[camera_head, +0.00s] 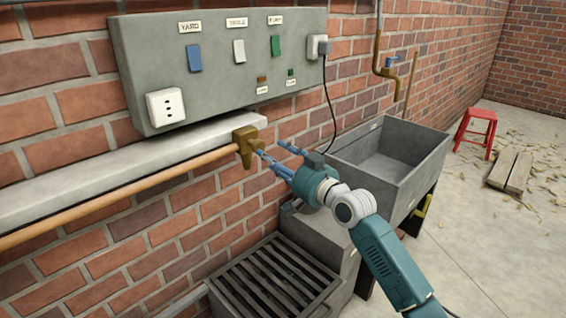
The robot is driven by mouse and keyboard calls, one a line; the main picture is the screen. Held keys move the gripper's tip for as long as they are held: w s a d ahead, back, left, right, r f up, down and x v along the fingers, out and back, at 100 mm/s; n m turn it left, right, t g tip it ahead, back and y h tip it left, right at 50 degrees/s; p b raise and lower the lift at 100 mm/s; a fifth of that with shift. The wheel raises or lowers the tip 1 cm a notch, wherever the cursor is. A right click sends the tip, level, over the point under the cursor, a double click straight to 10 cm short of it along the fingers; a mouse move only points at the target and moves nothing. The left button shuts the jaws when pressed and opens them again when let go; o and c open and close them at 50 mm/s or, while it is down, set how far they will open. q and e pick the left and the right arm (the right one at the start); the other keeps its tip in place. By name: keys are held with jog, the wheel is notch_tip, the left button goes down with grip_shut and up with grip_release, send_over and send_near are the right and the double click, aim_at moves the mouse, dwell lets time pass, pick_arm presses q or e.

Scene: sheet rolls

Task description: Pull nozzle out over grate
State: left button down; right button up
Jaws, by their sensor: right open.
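A brass-coloured fitting (246,146), which looks like the nozzle, sits at the right end of the copper pipe (130,192) along the brick wall. The grate (265,282) is a dark slatted panel low against the wall, below and slightly right of the fitting. My right gripper (269,148) is open, its blue fingers pointing left at the fitting. One fingertip is right beside the fitting; I cannot tell if it touches. Nothing shows between the fingers. My left gripper is not in view.
A grey panel (150,60) with coloured switches hangs above a pale ledge (60,195). A black cord (331,105) hangs from its plug. A grey sink (420,160) stands behind my right arm.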

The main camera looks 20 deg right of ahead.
jog(key=v, duration=0.3)
jog(key=shift+s, duration=0.4)
jog(key=shift+d, duration=0.1)
